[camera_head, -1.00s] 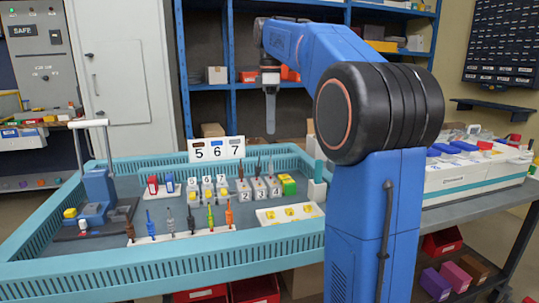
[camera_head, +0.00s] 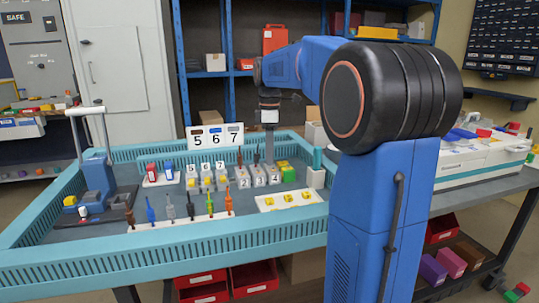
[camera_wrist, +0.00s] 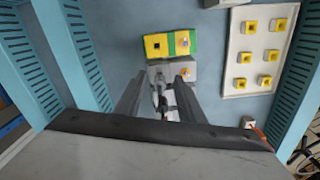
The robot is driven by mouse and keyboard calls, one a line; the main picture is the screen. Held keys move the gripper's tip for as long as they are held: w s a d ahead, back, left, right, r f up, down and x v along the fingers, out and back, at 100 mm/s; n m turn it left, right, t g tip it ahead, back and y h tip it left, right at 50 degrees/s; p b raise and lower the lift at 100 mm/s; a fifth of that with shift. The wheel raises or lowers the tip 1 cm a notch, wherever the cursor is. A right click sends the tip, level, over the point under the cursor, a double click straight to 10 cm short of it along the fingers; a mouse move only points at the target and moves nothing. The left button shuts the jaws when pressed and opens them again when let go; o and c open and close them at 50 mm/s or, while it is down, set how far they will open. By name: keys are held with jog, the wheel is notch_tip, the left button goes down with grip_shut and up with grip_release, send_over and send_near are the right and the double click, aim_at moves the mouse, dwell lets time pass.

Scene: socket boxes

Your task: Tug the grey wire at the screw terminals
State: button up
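My gripper (camera_wrist: 157,95) points down over the right end of the screw terminals, next to the yellow-green block (camera_wrist: 172,43). In the wrist view its two dark fingers are apart, one on each side of the grey wire (camera_wrist: 160,84), which stands at a pale terminal block (camera_wrist: 176,72). I cannot tell whether either finger touches the wire. In the head view the gripper (camera_head: 270,150) hides that wire. The numbered terminal blocks (camera_head: 259,180) stand in a row, with dark wires rising behind them.
A blue-walled tray (camera_head: 150,268) surrounds the work area. A white plate of yellow sockets (camera_head: 265,204) lies in front right. A row of coloured screwdrivers (camera_head: 170,212) stands front left. A 5-6-7 sign (camera_head: 215,136) stands behind the blocks.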

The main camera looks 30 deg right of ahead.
jog(key=shift+f, duration=0.3)
jog(key=shift+c, duration=0.3)
grip_shut()
jog(key=c, duration=0.6)
grip_release()
grip_shut()
jog(key=shift+r, duration=0.25)
